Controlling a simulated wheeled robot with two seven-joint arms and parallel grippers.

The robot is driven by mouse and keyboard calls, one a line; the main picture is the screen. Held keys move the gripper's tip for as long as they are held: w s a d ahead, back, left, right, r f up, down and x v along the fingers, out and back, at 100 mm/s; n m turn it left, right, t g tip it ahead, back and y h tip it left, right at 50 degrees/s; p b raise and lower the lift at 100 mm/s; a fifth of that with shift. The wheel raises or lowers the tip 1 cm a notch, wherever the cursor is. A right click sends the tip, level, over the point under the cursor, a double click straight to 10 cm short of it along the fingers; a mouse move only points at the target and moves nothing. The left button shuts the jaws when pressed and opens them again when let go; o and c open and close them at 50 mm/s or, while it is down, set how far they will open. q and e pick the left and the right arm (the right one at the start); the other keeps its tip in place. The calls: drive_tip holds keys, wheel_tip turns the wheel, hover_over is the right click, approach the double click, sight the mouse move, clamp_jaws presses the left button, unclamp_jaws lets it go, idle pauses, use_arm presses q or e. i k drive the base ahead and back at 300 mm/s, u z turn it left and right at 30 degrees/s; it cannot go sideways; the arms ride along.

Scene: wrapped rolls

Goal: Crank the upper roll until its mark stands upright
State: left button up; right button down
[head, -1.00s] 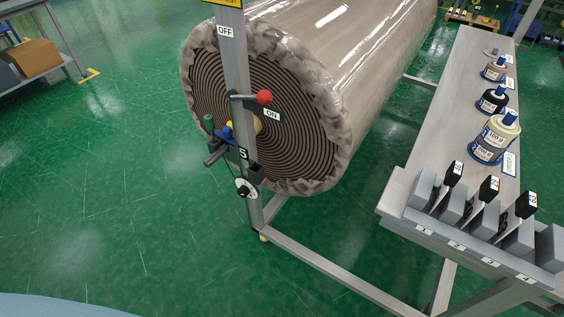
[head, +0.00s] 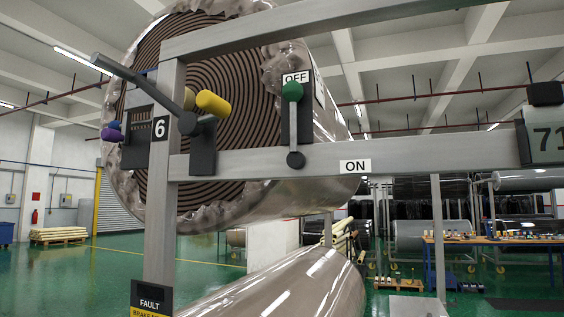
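The upper roll (head: 240,95), wrapped in shiny clear film, shows its brown spiral end behind a grey metal frame. A dark crank (head: 145,85) on the post labelled 6 slants up to the left, its thick grip at the upper end. A yellow knob (head: 213,103) sits beside its hub, and a purple knob (head: 112,133) is at the left. I cannot make out a mark on the roll's end. A lever with a green knob (head: 292,91) points up at the OFF label. Neither gripper is in view.
The lower roll (head: 285,288) lies beneath. The frame's crossbar (head: 260,162) carries an ON label (head: 355,166). A display (head: 546,143) reading 71 is at the right edge. A FAULT sign (head: 150,302) is on the post's lower part. Open green floor (head: 110,265) shows at the left.

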sight(192, 125)
drive_tip(key=u, duration=1.9)
drive_tip(key=k, duration=1)
drive_tip(key=z, duration=1.8)
drive_tip(key=i, duration=0.5)
drive_tip(key=u, duration=0.05)
